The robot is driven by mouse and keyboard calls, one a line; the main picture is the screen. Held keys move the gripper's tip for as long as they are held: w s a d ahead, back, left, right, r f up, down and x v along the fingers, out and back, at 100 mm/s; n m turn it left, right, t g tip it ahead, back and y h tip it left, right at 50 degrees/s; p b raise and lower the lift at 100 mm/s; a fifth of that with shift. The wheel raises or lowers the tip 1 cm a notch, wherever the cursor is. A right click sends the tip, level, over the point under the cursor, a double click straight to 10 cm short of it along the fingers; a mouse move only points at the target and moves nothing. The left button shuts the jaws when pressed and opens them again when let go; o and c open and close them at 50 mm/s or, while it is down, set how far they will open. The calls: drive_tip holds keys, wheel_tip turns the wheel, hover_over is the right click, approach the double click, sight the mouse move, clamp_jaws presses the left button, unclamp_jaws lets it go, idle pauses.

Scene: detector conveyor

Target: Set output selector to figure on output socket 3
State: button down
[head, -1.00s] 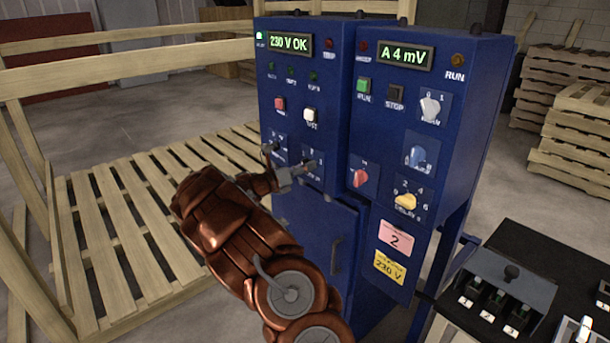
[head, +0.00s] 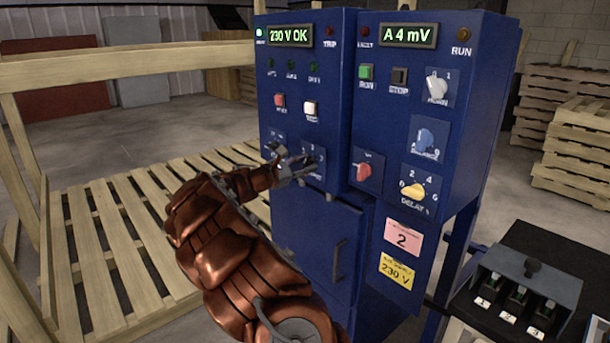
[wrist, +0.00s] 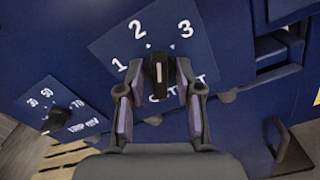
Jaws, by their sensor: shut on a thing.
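The output selector (wrist: 158,75) is a black knob with a white pointer line on a blue plate marked 1, 2 and 3. In the wrist view its pointer stands about straight up, between the 2 and the 3. My gripper (wrist: 158,84) has a finger on each side of the knob and is shut on it. In the head view my gripper (head: 296,165) is at the selector plate (head: 318,155) on the left blue cabinet (head: 300,90), and hides most of the knob.
Another selector (wrist: 57,120) with 30, 50 and 70 sits close at lower left. A red knob (head: 363,172) is to the right. A cabinet door handle (head: 337,257) juts out below. A box marked 1, 2, 3 (head: 550,287) stands at right; pallets (head: 130,235) lie left.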

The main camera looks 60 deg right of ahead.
drive_tip(key=m+b, duration=0.3)
drive_tip(key=shift+f+m+b, duration=0.3)
drive_tip(key=shift+f, duration=0.05)
drive_tip(key=m+b, duration=0.3)
drive_tip(key=shift+r, duration=0.2)
drive_tip(key=c, duration=1.1)
unclamp_jaws()
drive_tip(key=shift+r, duration=0.1)
drive_tip(key=shift+c, duration=0.2)
drive_tip(key=v, duration=1.2)
drive_tip(key=shift+s, duration=0.1)
